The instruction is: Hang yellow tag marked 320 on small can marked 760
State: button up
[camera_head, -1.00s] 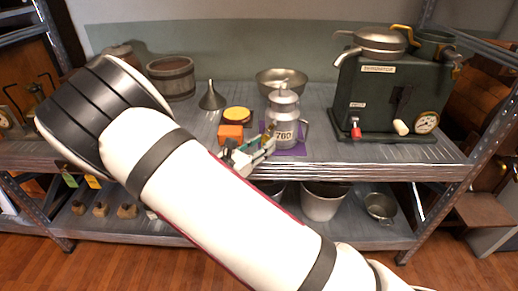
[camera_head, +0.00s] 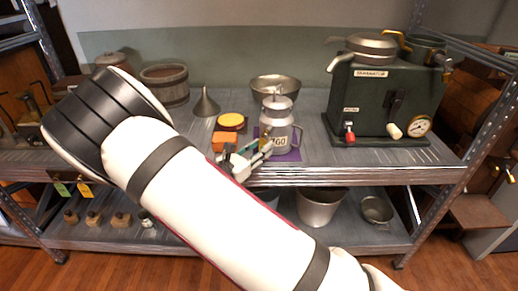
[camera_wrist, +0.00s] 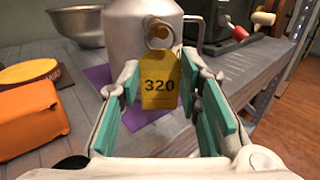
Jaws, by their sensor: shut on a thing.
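The small can (camera_head: 277,118) is a grey metal milk can with a handle at its right, standing upright on a purple mat (camera_head: 293,154) on the shelf. Its 760 label (camera_head: 279,142) is partly covered in the head view. My gripper (camera_wrist: 162,75) is at the can's front, shut on the yellow tag marked 320 (camera_wrist: 160,85). The tag is upright and faces the wrist camera. A brass knob or hook (camera_wrist: 159,32) on the can (camera_wrist: 135,25) shows just above the tag's top. I cannot tell whether the tag is on it.
An orange block (camera_head: 224,141), a round yellow-topped tin (camera_head: 231,121), a funnel (camera_head: 205,104) and a bowl (camera_head: 276,88) stand near the can. A dark green separator machine (camera_head: 375,105) stands to the right. A green tag (camera_head: 62,189) and another yellow tag (camera_head: 85,190) hang from the shelf edge.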

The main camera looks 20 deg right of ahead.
jog(key=o, duration=1.2)
